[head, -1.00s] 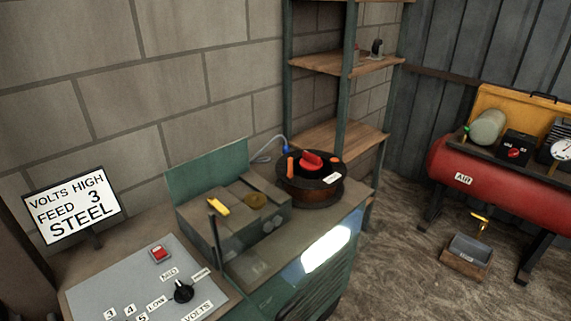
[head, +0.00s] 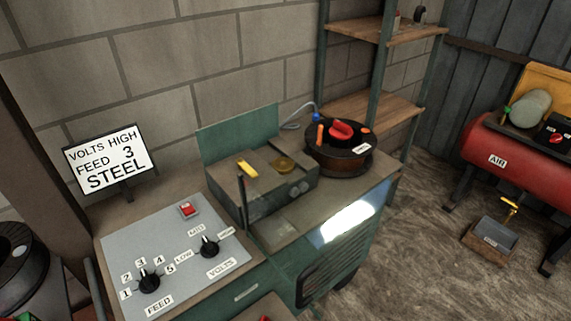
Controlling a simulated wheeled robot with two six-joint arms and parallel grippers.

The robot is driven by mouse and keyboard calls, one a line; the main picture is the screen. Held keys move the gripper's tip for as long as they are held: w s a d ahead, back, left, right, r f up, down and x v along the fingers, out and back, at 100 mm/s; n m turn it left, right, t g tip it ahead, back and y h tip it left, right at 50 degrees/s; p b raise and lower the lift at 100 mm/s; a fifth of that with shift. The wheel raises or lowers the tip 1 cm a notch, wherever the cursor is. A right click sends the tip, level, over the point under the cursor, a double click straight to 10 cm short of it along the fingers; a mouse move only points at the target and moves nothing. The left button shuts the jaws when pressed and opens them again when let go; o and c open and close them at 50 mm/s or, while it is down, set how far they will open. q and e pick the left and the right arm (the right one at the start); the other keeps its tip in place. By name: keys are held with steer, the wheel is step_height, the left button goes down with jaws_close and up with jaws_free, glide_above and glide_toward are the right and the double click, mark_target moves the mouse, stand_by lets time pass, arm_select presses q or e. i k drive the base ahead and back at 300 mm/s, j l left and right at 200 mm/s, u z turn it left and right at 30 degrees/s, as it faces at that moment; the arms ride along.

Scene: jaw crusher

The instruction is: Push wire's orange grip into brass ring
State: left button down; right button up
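A dark wire spool (head: 338,158) with a red knob on top (head: 342,130) sits on the back right of the green machine. A small upright orange piece (head: 320,135), perhaps the wire's orange grip, stands at the spool's left rim below a blue tip (head: 316,117). A brass round piece (head: 283,165), perhaps the brass ring, lies on top of the grey box (head: 262,192) left of the spool. The orange piece and the brass piece are apart. Neither of my grippers is in view.
A yellow lever (head: 247,169) is on the grey box, and a dark upright rod (head: 242,198) stands in front. A control panel (head: 178,250) has FEED and VOLTS knobs. A sign (head: 104,159) stands behind it.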

mark_target(320, 127)
steer(key=l+u, duration=0.2)
steer(key=u, duration=0.2)
steer(key=i+l+u, duration=0.1)
steer(key=u, duration=0.35)
steer(key=l+u, duration=0.5)
steer(key=u, duration=0.3)
steer(key=k+l+u, duration=0.1)
steer(key=u, duration=0.3)
steer(key=k+l+u, duration=0.25)
steer(key=l, duration=0.45)
steer(key=k+l+u, duration=0.25)
steer(key=k+l, duration=0.25)
steer(key=k+l+u, duration=0.25)
steer(key=k+l, duration=0.2)
steer(key=l, duration=0.2)
steer(key=k+l, duration=0.6)
